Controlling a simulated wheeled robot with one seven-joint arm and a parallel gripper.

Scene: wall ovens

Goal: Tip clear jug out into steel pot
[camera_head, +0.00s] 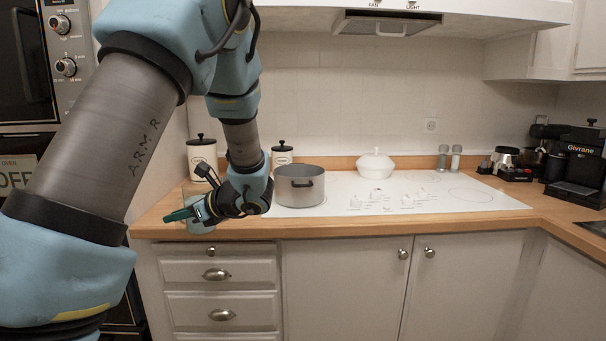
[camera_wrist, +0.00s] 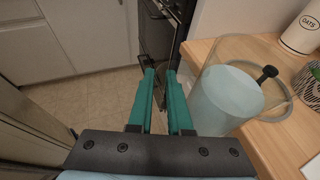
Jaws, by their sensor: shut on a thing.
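The clear jug (camera_wrist: 233,92) holds something pale blue and is at the counter's left front edge. In the head view it (camera_head: 200,227) is partly hidden behind my gripper. My gripper (camera_head: 179,214) is at the jug's side, its teal fingers (camera_wrist: 164,100) close together with a narrow gap. The part between the fingers is hard to make out; the fingers are shut on the jug, apparently by its handle. The steel pot (camera_head: 299,187) stands upright and lidless on the white cooktop, right of my gripper. Its inside floor is hidden.
Black-lidded canisters (camera_head: 202,153) stand behind my gripper, one marked OATS in the wrist view (camera_wrist: 302,28). A white lidded dish (camera_head: 375,165) and two shakers (camera_head: 449,158) stand farther back. A coffee machine (camera_head: 580,165) is at right. The range hood (camera_head: 387,22) hangs above. The cooktop's front right is clear.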

